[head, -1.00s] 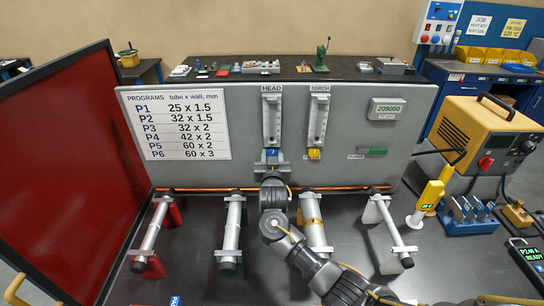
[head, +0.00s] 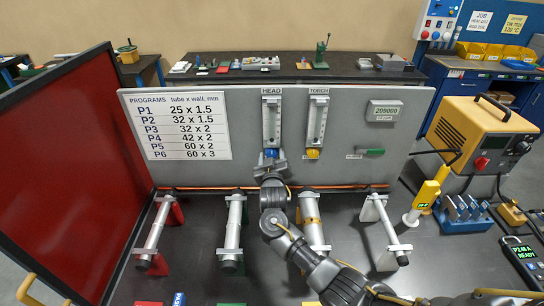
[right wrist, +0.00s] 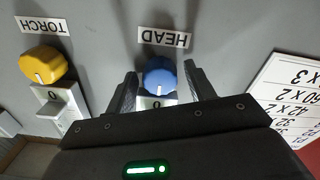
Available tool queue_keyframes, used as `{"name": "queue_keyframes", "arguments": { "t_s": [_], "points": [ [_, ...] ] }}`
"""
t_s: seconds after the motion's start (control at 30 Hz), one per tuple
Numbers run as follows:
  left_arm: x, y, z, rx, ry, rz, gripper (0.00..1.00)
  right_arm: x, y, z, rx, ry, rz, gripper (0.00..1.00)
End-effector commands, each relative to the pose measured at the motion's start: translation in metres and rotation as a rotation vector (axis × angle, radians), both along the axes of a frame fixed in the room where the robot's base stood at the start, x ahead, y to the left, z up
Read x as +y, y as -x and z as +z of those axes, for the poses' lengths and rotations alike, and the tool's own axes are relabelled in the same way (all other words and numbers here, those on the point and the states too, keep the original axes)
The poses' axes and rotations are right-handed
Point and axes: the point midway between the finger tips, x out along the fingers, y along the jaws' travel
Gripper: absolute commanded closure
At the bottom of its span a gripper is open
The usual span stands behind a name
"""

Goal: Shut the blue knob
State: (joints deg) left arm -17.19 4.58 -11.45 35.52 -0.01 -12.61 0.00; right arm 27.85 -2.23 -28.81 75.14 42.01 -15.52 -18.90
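The blue knob (head: 270,153) sits on the grey panel under the HEAD flow tube (head: 271,122). In the right wrist view the blue knob (right wrist: 160,76) lies between my two fingertips, with a narrow gap on each side. A white mark on its edge faces the "0" plate below it in that view. My right gripper (head: 270,165) is open around the knob and looks tilted in the head view. It also shows in the right wrist view (right wrist: 160,92). My left gripper is not in view.
A yellow knob (right wrist: 42,65) under the TORCH label is close beside the blue one; it also shows in the head view (head: 312,154). A green-handled part (head: 372,151) is farther right on the panel. Tube stands and a copper tube (head: 350,187) lie below the panel.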

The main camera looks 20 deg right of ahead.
Motion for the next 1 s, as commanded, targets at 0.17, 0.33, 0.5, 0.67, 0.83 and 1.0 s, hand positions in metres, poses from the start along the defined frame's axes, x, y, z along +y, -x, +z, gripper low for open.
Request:
{"name": "queue_keyframes", "arguments": {
  "t_s": [0.17, 0.33, 0.5, 0.67, 0.83, 1.0],
  "points": [
    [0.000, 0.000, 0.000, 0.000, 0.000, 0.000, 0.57, 0.000, 0.000, 0.000, 0.000, -0.001, 0.000, 0.42],
    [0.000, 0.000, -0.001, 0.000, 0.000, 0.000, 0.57, 0.000, 0.002, -0.001, 0.000, -0.002, 0.000, 0.42],
    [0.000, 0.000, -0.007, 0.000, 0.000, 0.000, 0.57, 0.006, 0.020, -0.003, 0.000, -0.004, 0.002, 0.42],
    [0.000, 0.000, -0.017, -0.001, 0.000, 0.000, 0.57, 0.014, 0.050, -0.004, -0.001, -0.006, 0.002, 0.42],
    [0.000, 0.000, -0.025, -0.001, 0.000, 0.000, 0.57, 0.021, 0.080, -0.003, -0.001, -0.005, 0.001, 0.42],
    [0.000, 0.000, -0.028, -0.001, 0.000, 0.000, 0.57, 0.026, 0.099, -0.002, 0.001, -0.003, 0.001, 0.42]
  ]
}}
